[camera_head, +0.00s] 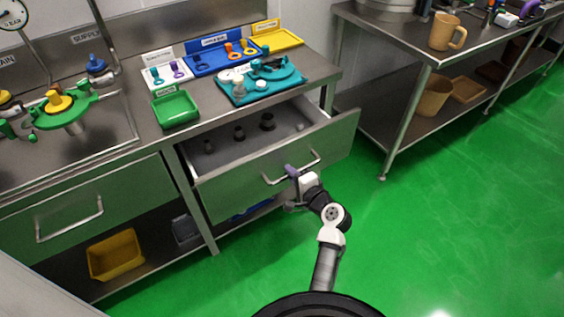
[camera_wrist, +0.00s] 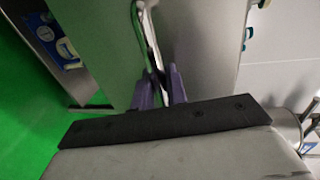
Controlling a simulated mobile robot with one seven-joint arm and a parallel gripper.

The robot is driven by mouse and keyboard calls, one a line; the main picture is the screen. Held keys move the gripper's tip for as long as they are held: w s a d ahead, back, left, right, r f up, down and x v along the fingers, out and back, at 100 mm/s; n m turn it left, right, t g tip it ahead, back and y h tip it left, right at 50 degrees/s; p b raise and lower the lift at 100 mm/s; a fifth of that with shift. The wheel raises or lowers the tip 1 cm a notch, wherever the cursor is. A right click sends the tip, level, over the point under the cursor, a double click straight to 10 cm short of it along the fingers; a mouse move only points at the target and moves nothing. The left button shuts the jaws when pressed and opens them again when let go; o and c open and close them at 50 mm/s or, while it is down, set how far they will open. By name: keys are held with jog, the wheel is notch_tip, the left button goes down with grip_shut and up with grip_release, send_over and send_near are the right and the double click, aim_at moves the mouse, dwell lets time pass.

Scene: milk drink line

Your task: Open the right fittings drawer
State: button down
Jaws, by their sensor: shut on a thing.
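The right fittings drawer (camera_head: 250,170) is pulled well out from under the counter in the head view. Several dark fittings (camera_head: 239,132) stand upright inside it. Its metal bar handle (camera_head: 312,158) is on the front panel. In the wrist view the purple fingers of my gripper (camera_wrist: 162,88) are shut on the handle (camera_wrist: 150,38), next to the drawer front.
The left drawer (camera_head: 90,205) is shut. A green tray (camera_head: 175,110), a blue tray (camera_head: 205,64) and a teal fixture (camera_head: 262,84) stand on the counter above. A steel table (camera_head: 405,40) stands at the right. Green floor (camera_head: 440,220) is clear at the right.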

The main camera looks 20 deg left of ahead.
jog(key=f+v, duration=0.2)
jog(key=v, duration=0.9)
jog(key=shift+d+f, duration=0.2)
jog(key=shift+d, duration=0.05)
jog(key=shift+s, duration=0.15)
jog(key=c, duration=1.5)
grip_release()
